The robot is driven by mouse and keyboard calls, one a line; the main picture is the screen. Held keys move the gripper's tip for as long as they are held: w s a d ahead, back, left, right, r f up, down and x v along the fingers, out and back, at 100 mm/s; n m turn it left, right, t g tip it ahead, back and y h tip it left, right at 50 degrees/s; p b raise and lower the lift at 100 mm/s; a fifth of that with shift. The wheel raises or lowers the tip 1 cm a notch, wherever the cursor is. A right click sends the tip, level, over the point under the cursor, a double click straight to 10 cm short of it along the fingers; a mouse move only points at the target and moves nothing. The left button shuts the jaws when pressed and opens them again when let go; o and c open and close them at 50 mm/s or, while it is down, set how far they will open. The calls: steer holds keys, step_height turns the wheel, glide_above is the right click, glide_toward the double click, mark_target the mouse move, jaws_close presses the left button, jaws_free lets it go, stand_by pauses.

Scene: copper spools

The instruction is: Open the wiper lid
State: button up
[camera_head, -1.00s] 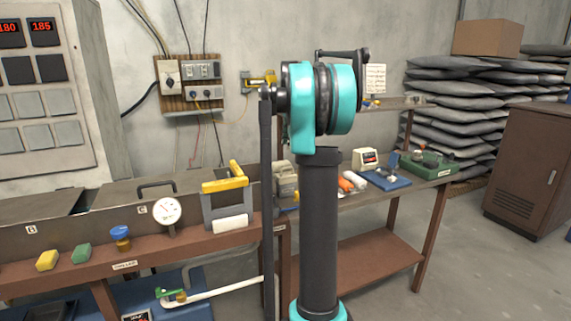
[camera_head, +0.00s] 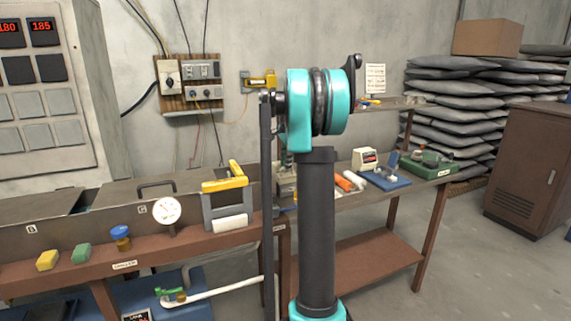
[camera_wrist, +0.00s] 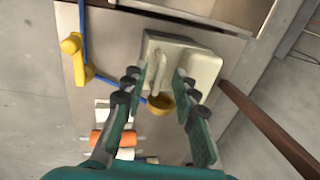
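The wiper seems to be the cream box (camera_wrist: 203,66) in the wrist view, with a pale raised bar on top and a round yellow-brown part (camera_wrist: 160,104) at its near side. I cannot tell how far its lid stands open. My gripper (camera_wrist: 160,76) is open, its two green-padded fingers apart over the near side of the box. The yellow-brown part shows between the fingers. Contact cannot be told. In the head view my arm hides the gripper and most of the box.
A blue strand runs from a yellow fitting (camera_wrist: 72,46) past the box. An orange-and-white roll (camera_wrist: 108,138) lies close to the left finger. In the head view a yellow-handled frame (camera_head: 226,194) stands left of my arm; a blue stand (camera_head: 386,178) sits to the right.

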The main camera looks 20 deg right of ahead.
mark_target(283, 174)
jaws_close()
steer(key=shift+w+r, duration=0.1)
steer(key=shift+w+r+g, duration=0.45)
steer(key=shift+w+g, duration=0.15)
steer(key=shift+g, duration=0.1)
steer(key=shift+w+r, duration=0.45)
steer(key=shift+w, duration=0.05)
steer(key=shift+w+a+r, duration=0.1)
steer(key=shift+w+r, duration=0.2)
steer(key=shift+w, duration=0.3)
steer(key=shift+w+a+r, duration=0.1)
steer(key=shift+w+r, duration=0.2)
steer(key=shift+w, duration=0.3)
steer(key=shift+w+r, duration=0.15)
steer(key=shift+w, duration=0.45)
